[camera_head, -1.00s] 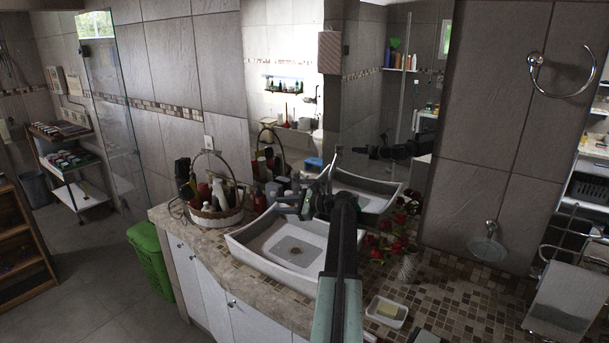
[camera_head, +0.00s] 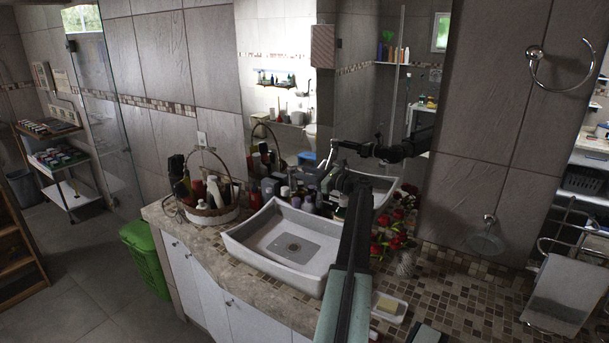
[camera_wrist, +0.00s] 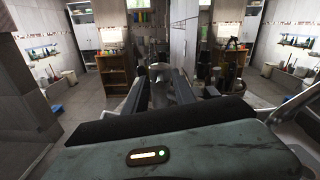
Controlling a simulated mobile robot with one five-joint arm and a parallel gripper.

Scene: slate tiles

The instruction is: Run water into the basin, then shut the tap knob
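The white rectangular basin (camera_head: 240,247) sits on the counter, with a drain in its grey floor. I see no stream falling into it and cannot tell whether water stands in it. My gripper (camera_head: 336,172) is above the basin's back right corner, in front of the mirror, and my arm hides part of the basin's right side. In the wrist view my gripper's fingers (camera_wrist: 160,95) stand apart. A small grey rounded thing shows at their far end; I cannot tell whether it is the tap knob or whether they touch it. The tap is not clear in the head view.
Several bottles (camera_head: 300,195) stand behind the basin. A basket of bottles (camera_head: 212,208) is to its left. Red flowers (camera_head: 392,238) and a soap dish (camera_head: 388,307) are to the right of my arm. The mirror (camera_head: 290,60) rises close behind. The counter's right part is mostly clear.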

